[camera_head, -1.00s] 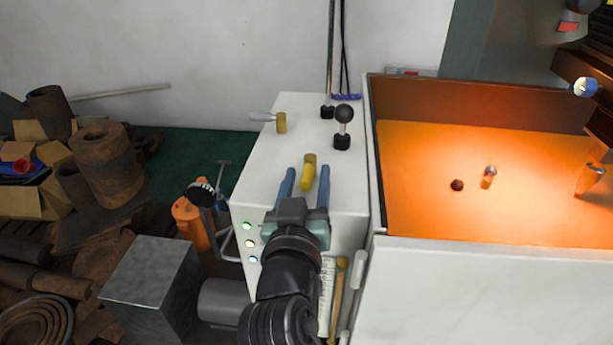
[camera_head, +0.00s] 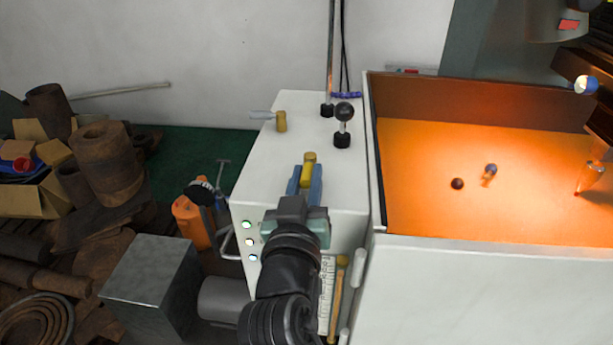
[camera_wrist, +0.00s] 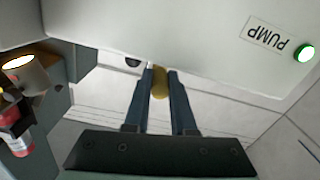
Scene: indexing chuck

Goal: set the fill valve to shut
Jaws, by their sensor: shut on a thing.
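A valve with a yellow lever (camera_head: 307,173) and a brass body (camera_head: 310,157) stands on the front part of the white cabinet top. The lever lies along the line toward me. My gripper (camera_head: 305,186) is shut on this lever, with one blue finger on each side. In the wrist view the yellow lever (camera_wrist: 161,84) shows between the fingertips. A second valve, with a brass body (camera_head: 281,122) and a pale grey lever (camera_head: 262,115) pointing left, stands at the back left. I see no label naming either valve.
A black ball-knobbed lever (camera_head: 344,118) stands behind and right of my gripper. The orange-lit tray (camera_head: 420,205) with raised walls is at the right. A PUMP label (camera_wrist: 267,34) shows upside down. Rusty scrap (camera_head: 100,160) lies left.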

